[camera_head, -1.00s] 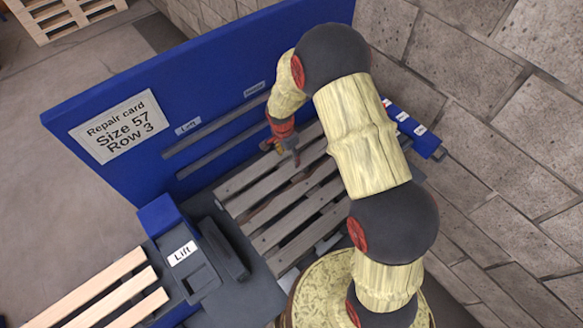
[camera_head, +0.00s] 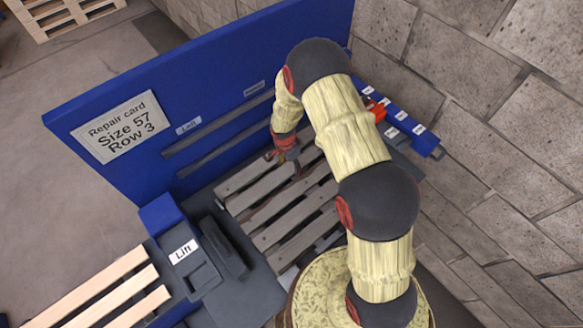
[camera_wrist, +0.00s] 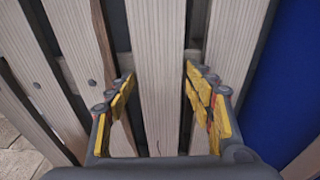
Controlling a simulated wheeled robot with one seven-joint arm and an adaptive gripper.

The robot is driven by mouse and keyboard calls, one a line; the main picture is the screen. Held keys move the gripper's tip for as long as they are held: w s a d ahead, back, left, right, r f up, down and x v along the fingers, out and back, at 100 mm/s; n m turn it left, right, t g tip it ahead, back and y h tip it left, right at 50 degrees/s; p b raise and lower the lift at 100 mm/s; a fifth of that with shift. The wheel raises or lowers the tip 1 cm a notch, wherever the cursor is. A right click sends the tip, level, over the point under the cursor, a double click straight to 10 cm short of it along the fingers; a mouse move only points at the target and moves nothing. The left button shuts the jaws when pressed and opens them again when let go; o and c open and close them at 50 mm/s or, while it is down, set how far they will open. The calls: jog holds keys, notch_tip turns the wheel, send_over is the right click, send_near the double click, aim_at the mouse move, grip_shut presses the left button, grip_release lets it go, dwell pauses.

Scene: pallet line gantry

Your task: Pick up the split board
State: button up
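A grey slatted pallet (camera_head: 283,236) lies on the dark bench below the blue panel. A slat with a brownish, uneven edge (camera_head: 262,213) shows among its slats; I cannot tell for sure that this is the split board. My gripper (camera_head: 296,170) is over the panel-side part of the pallet. In the wrist view my gripper (camera_wrist: 160,84) is open, with its yellow-padded fingers on either side of a pale slat (camera_wrist: 156,60). Gaps show between the fingers and this slat. No crack is clear on its visible face. The fingers partly hide the neighbouring slats.
A "Lift" unit (camera_head: 184,265) and pale boards (camera_head: 98,290) stand at the lower left. A blue labelled rail (camera_head: 402,122) with a red piece (camera_head: 377,110) is right of the pallet, near the block wall.

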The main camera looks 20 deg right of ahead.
jog(key=shift+c, duration=1.3)
jog(key=c, duration=0.7)
jog(key=shift+r, duration=0.1)
jog(key=shift+c, duration=0.3)
